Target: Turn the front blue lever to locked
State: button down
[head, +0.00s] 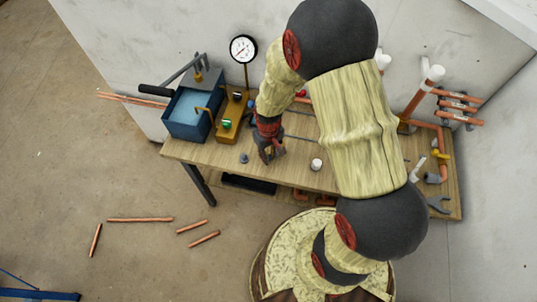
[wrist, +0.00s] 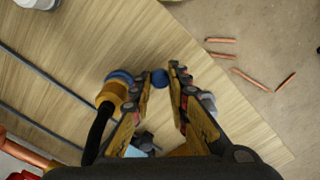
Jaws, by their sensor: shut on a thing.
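My gripper (head: 270,154) reaches down to the wooden bench near its front edge in the head view. In the wrist view my gripper (wrist: 160,82) has its two fingers closed around a small rounded blue piece, which looks like the end of the front blue lever (wrist: 160,78). A brass-coloured fitting (wrist: 108,94) with a blue ring and a black part stands just left of the fingers. The rest of the lever and its angle are hidden by the fingers. My arm and gripper hide this spot in the head view.
A blue tank (head: 187,113), a gauge (head: 243,49) and an orange-brown block (head: 233,118) stand on the bench (head: 195,151) to the left. A small grey-blue cap (head: 243,158) and a white cap (head: 316,164) flank my gripper. Copper pipes (head: 140,220) lie on the floor.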

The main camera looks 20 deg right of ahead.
jog(key=shift+s+n, duration=0.15)
jog(key=shift+n, duration=0.15)
jog(key=shift+s+d+n+p, duration=0.25)
jog(key=shift+s+n, duration=0.1)
jog(key=shift+n, duration=0.4)
jog(key=shift+s+d+n+p, duration=0.15)
jog(key=shift+s+d+n, duration=0.15)
jog(key=shift+n, duration=0.45)
jog(key=shift+s+d+n, duration=0.25)
jog(key=shift+n, duration=0.35)
jog(key=shift+s+d+n, duration=0.2)
jog(key=shift+n, duration=0.4)
jog(key=shift+s+d+n+p, duration=0.25)
jog(key=shift+d+n, duration=0.1)
jog(key=shift+n, duration=0.35)
jog(key=shift+s+d+n+p, duration=0.15)
jog(key=shift+d+n+p, duration=0.15)
jog(key=shift+n, duration=0.4)
jog(key=shift+s+d+n, duration=0.15)
jog(key=shift+d+n, duration=0.55)
jog(key=shift+n, duration=0.7)
jog(key=shift+d+n, duration=0.15)
jog(key=shift+n, duration=0.15)
jog(key=c, duration=1.7)
grip_release()
